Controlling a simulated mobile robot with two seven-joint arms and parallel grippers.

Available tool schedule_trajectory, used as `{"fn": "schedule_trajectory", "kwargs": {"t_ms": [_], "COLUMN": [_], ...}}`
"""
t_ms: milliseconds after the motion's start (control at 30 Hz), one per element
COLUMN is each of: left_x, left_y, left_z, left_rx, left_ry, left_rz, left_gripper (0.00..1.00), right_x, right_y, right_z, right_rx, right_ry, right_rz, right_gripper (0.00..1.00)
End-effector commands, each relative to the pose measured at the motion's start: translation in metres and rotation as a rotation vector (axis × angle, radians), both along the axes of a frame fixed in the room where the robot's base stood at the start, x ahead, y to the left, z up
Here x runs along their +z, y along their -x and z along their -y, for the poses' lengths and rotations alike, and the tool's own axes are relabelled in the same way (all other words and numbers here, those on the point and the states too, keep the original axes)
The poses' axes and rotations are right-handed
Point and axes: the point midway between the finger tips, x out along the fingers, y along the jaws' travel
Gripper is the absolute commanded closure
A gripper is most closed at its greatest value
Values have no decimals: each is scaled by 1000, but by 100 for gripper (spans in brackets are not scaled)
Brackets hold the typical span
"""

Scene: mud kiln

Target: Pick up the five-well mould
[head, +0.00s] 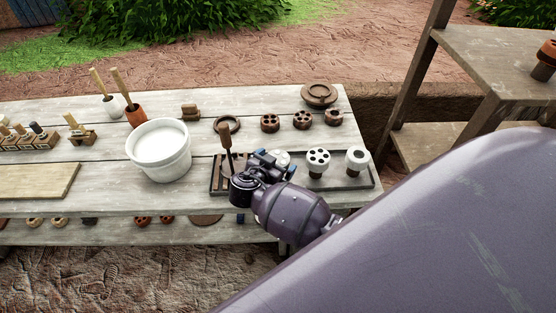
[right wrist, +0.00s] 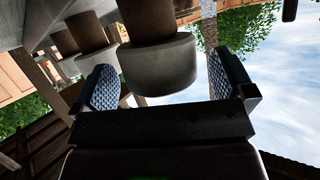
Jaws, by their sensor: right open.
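Three white moulds with dark stems stand on a dark tray (head: 338,183) at the right end of the table. The left white mould (head: 283,156) is partly hidden by my right gripper (head: 277,165). The middle white mould (head: 318,156) shows several dark wells in its top. The right white mould (head: 357,156) shows one dark opening. I cannot count the left one's wells. My right gripper is open; in the right wrist view its two blue ridged pads stand either side of a pale, round mould (right wrist: 158,65) with a dark stem, with gaps showing. My left gripper is not in view.
A white bucket (head: 160,158) stands left of the tray. A brown tool (head: 226,140) stands upright at the tray's left part. Brown holed pieces (head: 303,119) and a brown disc (head: 319,94) lie behind. A wooden shelf (head: 480,60) rises at right.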

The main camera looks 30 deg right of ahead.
Motion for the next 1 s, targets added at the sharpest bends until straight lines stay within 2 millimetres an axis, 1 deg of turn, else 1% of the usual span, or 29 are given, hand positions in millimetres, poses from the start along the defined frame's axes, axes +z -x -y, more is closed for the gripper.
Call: {"fn": "schedule_trajectory", "kwargs": {"t_ms": [33, 133, 367, 400, 467, 500, 700, 1000], "left_x": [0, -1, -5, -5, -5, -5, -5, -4], "left_y": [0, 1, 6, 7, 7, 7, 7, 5], "left_z": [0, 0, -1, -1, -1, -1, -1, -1], "left_rx": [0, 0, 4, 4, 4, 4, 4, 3], "left_ry": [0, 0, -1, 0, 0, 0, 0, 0], "left_rz": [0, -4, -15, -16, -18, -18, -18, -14], "left_gripper": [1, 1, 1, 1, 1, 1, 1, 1], "right_x": [-2, -5, -6, -6, -6, -6, -6, -2], "right_y": [-2, -5, -5, -5, -5, -5, -5, -5], "right_z": [4, 9, 10, 10, 10, 10, 10, 10], "right_rx": [1, 0, 0, 0, 0, 0, 0, 0], "right_ry": [2, -1, -1, -1, -1, -2, -2, -2], "right_rz": [-1, 0, 0, 0, 0, -1, -1, 2], "right_gripper": [0, 0, 0, 3, 12, 18, 48, 48]}}
